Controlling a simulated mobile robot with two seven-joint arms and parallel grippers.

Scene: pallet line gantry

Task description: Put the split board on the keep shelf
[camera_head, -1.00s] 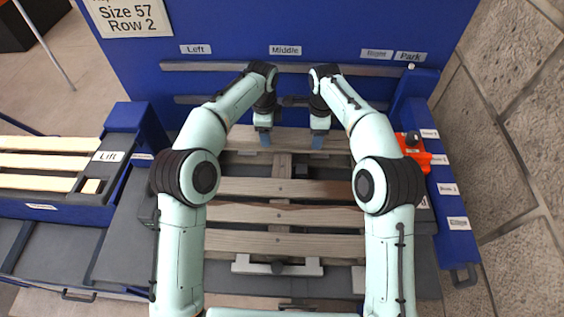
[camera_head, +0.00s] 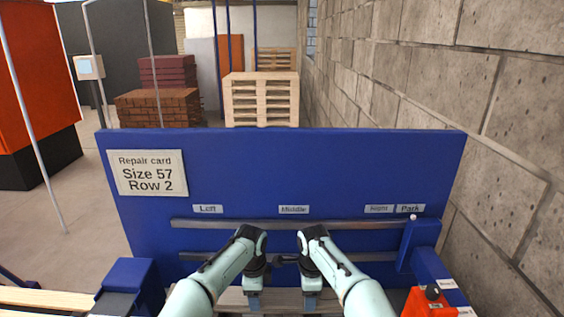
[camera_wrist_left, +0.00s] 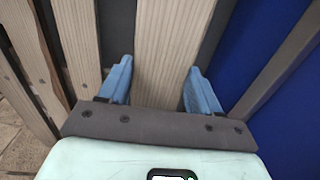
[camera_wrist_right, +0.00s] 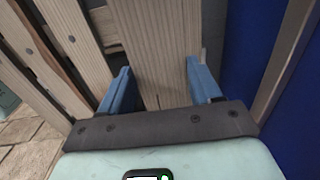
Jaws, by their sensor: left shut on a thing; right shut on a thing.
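A weathered wooden board (camera_head: 282,299) lies at the far end of the pallet, low in the head view, close to the blue panel. My left gripper (camera_head: 254,300) is shut on it, one finger on each side of the board (camera_wrist_left: 165,45) in the left wrist view. My right gripper (camera_head: 310,300) is shut on the same board (camera_wrist_right: 150,45), farther right. I cannot identify the keep shelf in these frames.
The blue panel (camera_head: 290,170) stands just beyond my grippers, with a repair card (camera_head: 147,173) reading Size 57 Row 2. A grey rail (camera_head: 290,224) runs along it under Left, Middle, Right and Park labels. An orange box (camera_head: 430,303) sits right, near a block wall (camera_head: 500,230).

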